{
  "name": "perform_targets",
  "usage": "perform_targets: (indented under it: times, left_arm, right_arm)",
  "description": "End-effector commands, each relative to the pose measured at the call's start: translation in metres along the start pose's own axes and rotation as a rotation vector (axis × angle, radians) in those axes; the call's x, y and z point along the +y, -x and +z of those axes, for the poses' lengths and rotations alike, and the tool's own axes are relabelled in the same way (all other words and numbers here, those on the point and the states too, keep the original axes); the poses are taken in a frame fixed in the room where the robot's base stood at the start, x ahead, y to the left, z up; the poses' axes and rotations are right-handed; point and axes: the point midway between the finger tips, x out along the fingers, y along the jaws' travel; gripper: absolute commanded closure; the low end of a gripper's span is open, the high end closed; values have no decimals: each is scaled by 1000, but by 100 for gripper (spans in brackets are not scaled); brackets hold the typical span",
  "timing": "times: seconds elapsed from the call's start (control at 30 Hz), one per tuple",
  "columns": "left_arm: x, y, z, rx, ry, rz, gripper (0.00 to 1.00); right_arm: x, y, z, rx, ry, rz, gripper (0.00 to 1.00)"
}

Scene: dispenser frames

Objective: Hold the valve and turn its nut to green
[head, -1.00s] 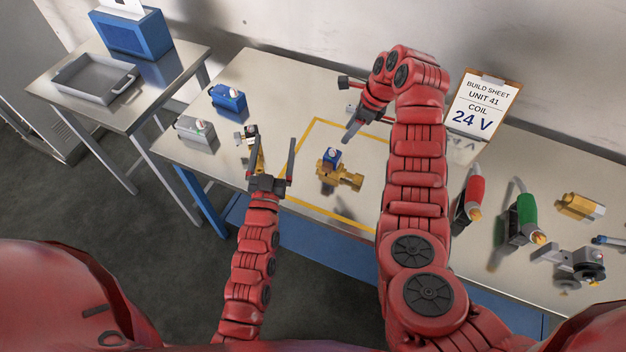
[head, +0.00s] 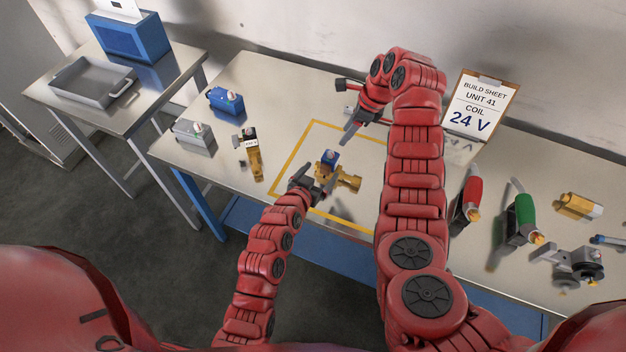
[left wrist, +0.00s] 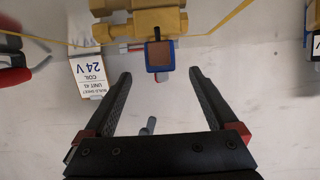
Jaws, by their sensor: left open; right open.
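The brass valve (head: 349,182) lies on the table inside a yellow outline, with a small blue block (head: 330,157) on its top. In the left wrist view the valve (left wrist: 145,22) is at the top edge, and its blue block (left wrist: 160,56) lies just beyond the fingertips, between their lines. I cannot make out a nut's colour mark. My left gripper (head: 312,178) is open and empty, close to the valve's left side; its fingers also show in the left wrist view (left wrist: 158,76). My right gripper (head: 347,112) is open and empty, above the table behind the valve.
A second brass part (head: 255,165) with a 24 V label stands left of the outline. Blue (head: 226,101) and grey (head: 193,133) boxes are at the left. A build sheet (head: 481,107) leans behind.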

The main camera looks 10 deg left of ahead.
Motion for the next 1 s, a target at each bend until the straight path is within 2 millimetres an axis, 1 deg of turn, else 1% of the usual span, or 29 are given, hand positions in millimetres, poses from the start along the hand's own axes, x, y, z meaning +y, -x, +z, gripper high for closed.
perform_targets:
  times: [0.03,0.2,0.4,0.6,0.67,0.8,1.0]
  left_arm:
    - [0,-10,0,-3,0,2,7]
    - [0,-40,-1,0,-2,0,7]
    - [0,-71,-1,-1,-2,1,7]
    - [1,-97,-2,1,-3,2,7]
    - [1,-103,1,-2,-1,3,7]
    - [0,-113,-2,3,-2,0,7]
    - [-1,-118,0,-1,-2,-1,7]
  right_arm:
    - [0,0,0,0,0,0,50]
    - [0,0,0,0,0,0,50]
    - [0,0,0,0,0,0,50]
    - [0,0,0,0,0,0,50]
    - [0,0,0,0,0,0,50]
    - [0,0,0,0,0,0,50]
    - [0,0,0,0,0,0,50]
